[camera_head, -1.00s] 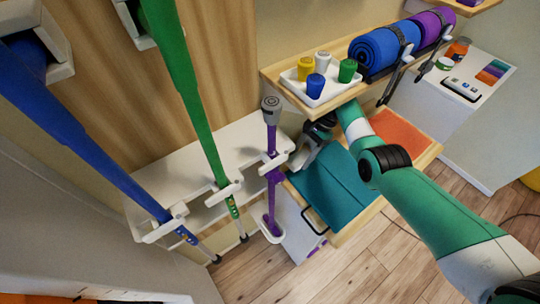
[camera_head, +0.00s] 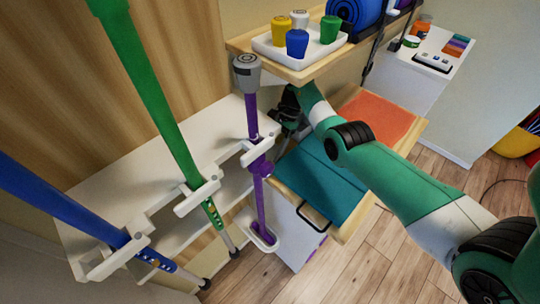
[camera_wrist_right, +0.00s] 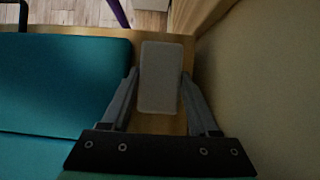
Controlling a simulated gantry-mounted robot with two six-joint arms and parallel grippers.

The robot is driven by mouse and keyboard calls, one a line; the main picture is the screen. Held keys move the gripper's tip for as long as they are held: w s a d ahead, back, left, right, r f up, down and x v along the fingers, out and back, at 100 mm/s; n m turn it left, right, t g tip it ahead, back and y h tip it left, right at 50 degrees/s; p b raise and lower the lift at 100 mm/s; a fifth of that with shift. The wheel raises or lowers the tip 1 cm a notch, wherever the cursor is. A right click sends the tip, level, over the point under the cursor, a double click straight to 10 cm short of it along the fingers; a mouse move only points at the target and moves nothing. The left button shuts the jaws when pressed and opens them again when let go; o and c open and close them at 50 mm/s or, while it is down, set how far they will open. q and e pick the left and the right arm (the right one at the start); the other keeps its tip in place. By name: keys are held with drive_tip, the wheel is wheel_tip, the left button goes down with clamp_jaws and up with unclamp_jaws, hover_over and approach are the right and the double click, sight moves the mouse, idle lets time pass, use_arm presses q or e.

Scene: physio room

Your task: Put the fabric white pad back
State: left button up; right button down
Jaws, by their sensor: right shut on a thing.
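The fabric white pad (camera_wrist_right: 160,78) looks like a pale grey rounded rectangle in the dim right wrist view. My right gripper (camera_wrist_right: 159,92) is shut on it, one finger along each long side. The pad is over or on a narrow strip of wood beside the teal cushion; whether it touches the wood I cannot tell. In the head view my right gripper (camera_head: 287,108) is a dark shape under the upper shelf, behind the teal cushion (camera_head: 322,185), and the pad cannot be made out there. My left gripper is not in view.
The upper wooden shelf (camera_head: 258,62) holds a white tray (camera_head: 262,46) of coloured cups and rolled mats. A purple crutch (camera_head: 257,140) stands in a white rack close left of my right gripper. An orange cushion (camera_head: 378,118) lies right of the teal one.

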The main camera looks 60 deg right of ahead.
sight(270, 151)
drive_tip(key=shift+w+d+r, duration=0.15)
drive_tip(key=shift+w+r, duration=0.05)
drive_tip(key=shift+w, duration=0.1)
drive_tip(key=shift+f, duration=0.15)
drive_tip(key=shift+c, duration=2.2)
unclamp_jaws()
drive_tip(key=shift+s, duration=0.1)
drive_tip(key=shift+r+p, duration=0.3)
drive_tip(key=shift+r, duration=0.1)
drive_tip(key=v, duration=0.3)
drive_tip(key=shift+d+r, duration=0.1)
drive_tip(key=shift+d+b+v, duration=0.2)
drive_tip(key=shift+b+v, duration=0.35)
drive_tip(key=shift+v, duration=0.6)
drive_tip(key=shift+s+d+r+b, duration=0.2)
drive_tip(key=shift+r+b, duration=0.1)
drive_tip(key=shift+r, duration=0.25)
